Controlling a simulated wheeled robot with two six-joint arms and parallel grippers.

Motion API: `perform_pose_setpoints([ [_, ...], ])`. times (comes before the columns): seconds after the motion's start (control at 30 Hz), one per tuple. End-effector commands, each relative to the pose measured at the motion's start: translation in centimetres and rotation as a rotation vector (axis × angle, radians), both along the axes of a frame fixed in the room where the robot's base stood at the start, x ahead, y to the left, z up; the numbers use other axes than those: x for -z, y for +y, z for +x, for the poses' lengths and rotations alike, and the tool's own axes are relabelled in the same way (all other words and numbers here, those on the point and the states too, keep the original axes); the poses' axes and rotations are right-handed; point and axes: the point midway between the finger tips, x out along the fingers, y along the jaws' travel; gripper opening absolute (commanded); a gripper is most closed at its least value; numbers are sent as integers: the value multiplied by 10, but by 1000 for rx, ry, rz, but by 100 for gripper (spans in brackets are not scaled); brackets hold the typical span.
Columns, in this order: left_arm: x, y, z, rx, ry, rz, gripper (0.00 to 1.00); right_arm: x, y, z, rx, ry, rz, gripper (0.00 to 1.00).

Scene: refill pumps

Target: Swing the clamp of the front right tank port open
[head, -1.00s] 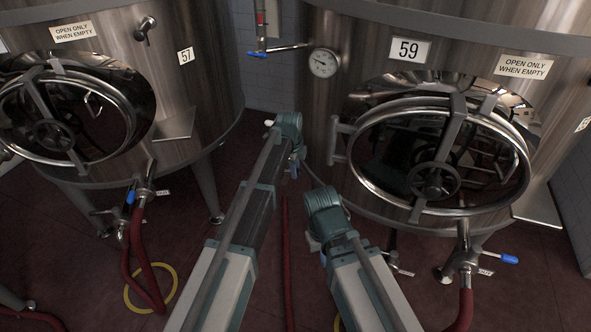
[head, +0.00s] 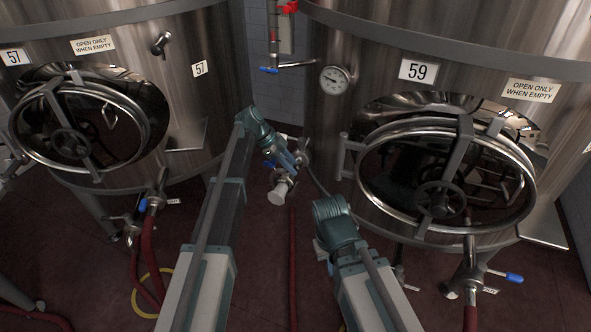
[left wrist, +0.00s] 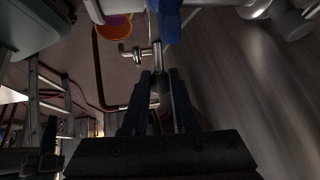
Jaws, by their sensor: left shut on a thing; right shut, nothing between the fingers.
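The front right tank (head: 345,120), labelled 59, is a large steel tank on the right of the head view. At its lower left a small metal fitting (head: 303,152) shows, partly behind my left gripper. My left gripper (head: 285,168) is beside it, tilted down. In the left wrist view its dark fingers (left wrist: 160,90) are closed on a thin metal stem (left wrist: 157,58), apparently the clamp's, with a side piece at its upper left. A pale cylindrical end (head: 283,190) shows below the gripper. My right gripper (head: 321,246) is lower, mostly hidden by its wrist, shut and empty.
Tank 59's round manway door (head: 440,198) with handwheel is right of my right arm. A blue-handled valve (head: 512,277) sticks out below it. Tank 57 (head: 190,110) stands left, with red hoses (head: 148,250). A red hose (head: 293,265) lies on the floor between my arms.

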Motion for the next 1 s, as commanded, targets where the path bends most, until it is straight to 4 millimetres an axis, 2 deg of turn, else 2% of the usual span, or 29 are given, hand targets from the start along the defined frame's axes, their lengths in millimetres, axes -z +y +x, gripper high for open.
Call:
perform_pose_setpoints([
  [0.57, -3, 5, 2, -3, 9, -27, 0, 0, 0, 0, 0, 0, 0, 0],
  [0.6, -3, 5, 2, -3, 8, -26, 34, 0, 0, 0, 0, 0, 0, 0],
  [0.73, -3, 4, 2, -3, 9, -27, 57, 0, 0, 0, 0, 0, 0, 0],
  [1.0, -4, 4, 1, -2, 9, -27, 57, 0, 0, 0, 0, 0, 0, 0],
])
